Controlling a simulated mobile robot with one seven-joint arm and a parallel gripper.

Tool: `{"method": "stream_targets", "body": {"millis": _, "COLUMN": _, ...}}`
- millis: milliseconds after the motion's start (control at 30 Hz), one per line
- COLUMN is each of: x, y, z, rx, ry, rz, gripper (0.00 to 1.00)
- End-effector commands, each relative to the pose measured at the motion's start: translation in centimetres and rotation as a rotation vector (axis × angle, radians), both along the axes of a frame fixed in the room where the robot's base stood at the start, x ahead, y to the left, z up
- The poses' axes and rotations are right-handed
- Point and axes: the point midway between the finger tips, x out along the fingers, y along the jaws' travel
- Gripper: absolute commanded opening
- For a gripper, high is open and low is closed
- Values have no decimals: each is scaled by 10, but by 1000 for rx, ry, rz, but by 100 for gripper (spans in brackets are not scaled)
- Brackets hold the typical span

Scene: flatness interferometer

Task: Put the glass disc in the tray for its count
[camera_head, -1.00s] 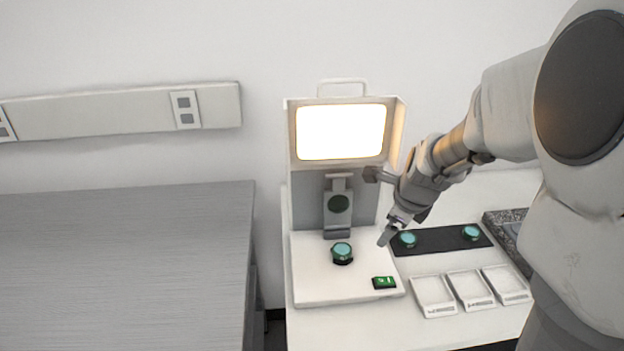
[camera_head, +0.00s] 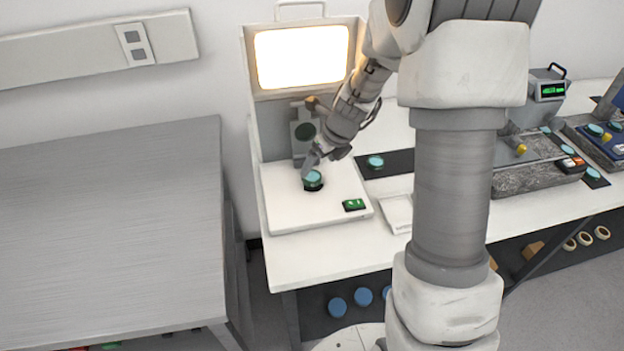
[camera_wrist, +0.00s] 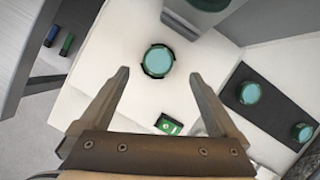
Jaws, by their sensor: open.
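A teal glass disc (camera_head: 313,178) sits on a dark round seat on the white base of the interferometer (camera_head: 290,205). In the wrist view the disc (camera_wrist: 158,60) shows just beyond the fingertips, between their lines. My gripper (camera_head: 309,163) is close to the disc, open and empty; its two fingers (camera_wrist: 160,75) are spread in the wrist view. I cannot tell whether a finger touches the disc. A white tray (camera_head: 397,213) stands right of the instrument, partly hidden by my arm. The other trays are hidden now.
The instrument has a bright screen (camera_head: 302,57) and a green readout (camera_head: 354,204). A dark strip (camera_head: 396,163) holds another teal disc (camera_head: 375,162); the wrist view shows two discs on it. A bare grey table (camera_head: 100,230) stands at left. More apparatus (camera_head: 535,165) stands at right.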

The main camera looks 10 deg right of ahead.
Motion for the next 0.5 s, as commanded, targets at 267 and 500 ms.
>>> {"method": "stream_targets", "body": {"millis": 267, "x": 6, "y": 5, "z": -21, "rx": 2, "ry": 3, "rz": 0, "gripper": 97}}
{"method": "stream_targets", "body": {"millis": 500, "x": 16, "y": 11, "z": -49, "rx": 0, "ry": 1, "rz": 0, "gripper": 97}}
